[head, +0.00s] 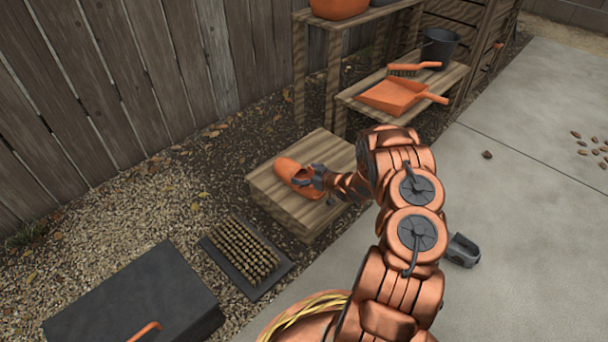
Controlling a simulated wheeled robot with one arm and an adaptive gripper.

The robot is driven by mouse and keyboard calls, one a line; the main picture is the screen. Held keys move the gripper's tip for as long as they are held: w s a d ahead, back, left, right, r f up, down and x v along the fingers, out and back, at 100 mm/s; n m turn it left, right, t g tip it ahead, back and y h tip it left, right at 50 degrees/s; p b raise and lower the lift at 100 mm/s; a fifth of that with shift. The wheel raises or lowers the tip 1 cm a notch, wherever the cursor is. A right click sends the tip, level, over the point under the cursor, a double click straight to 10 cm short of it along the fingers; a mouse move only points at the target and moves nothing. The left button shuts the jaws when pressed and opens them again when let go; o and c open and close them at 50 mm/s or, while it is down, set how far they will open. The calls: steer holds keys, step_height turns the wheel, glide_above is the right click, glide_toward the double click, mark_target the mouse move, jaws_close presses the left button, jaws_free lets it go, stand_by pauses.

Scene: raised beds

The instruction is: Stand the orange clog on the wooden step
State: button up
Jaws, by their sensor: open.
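The orange clog (290,171) is on top of the wooden step (268,199), toward its left side. It looks upright, with its toe toward the upper left. My gripper (306,178) is at the clog's open heel end, reaching in from the right. Its jaws are open, with the fingers at or very close to the clog's rim. I cannot tell whether they touch it. My wrist hides part of the step's top on the right.
A bristle boot mat (215,247) and a dark box (130,312) with an orange handle lie left of the step. A wooden shelf (345,99) behind holds an orange dustpan (393,96), a brush (414,68) and a dark bucket (440,46). Concrete at right is mostly clear.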

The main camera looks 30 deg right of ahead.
steer(key=shift+s+r, duration=0.2)
steer(key=shift+r, duration=0.05)
steer(key=s+d+r+g+h+p, duration=0.3)
steer(key=s+d+r+p, duration=0.1)
steer(key=s+d+r, duration=0.4)
steer(key=s+a+r+m+g+h, duration=0.1)
steer(key=s+a+r+g+h, duration=0.2)
steer(key=r, duration=0.4)
steer(key=s+a+r+m+g+h, duration=0.1)
steer(key=s+r+g+h, duration=0.15)
steer(key=s+r, duration=0.4)
steer(key=s+a+r+g+y, duration=0.2)
steer(key=s+a+r, duration=0.2)
steer(key=s+a, duration=0.6)
steer(key=s+a+r+g+y, duration=0.1)
steer(key=s+a+r+g, duration=0.2)
steer(key=s+a, duration=0.7)
steer(key=s+a+r+g+y, duration=0.2)
steer(key=s+a+r+g, duration=0.1)
steer(key=s+a+r, duration=0.4)
steer(key=s+a, duration=0.3)
steer(key=a, duration=0.2)
steer(key=shift+a+y, duration=0.35)
steer(key=shift+a, duration=0.05)
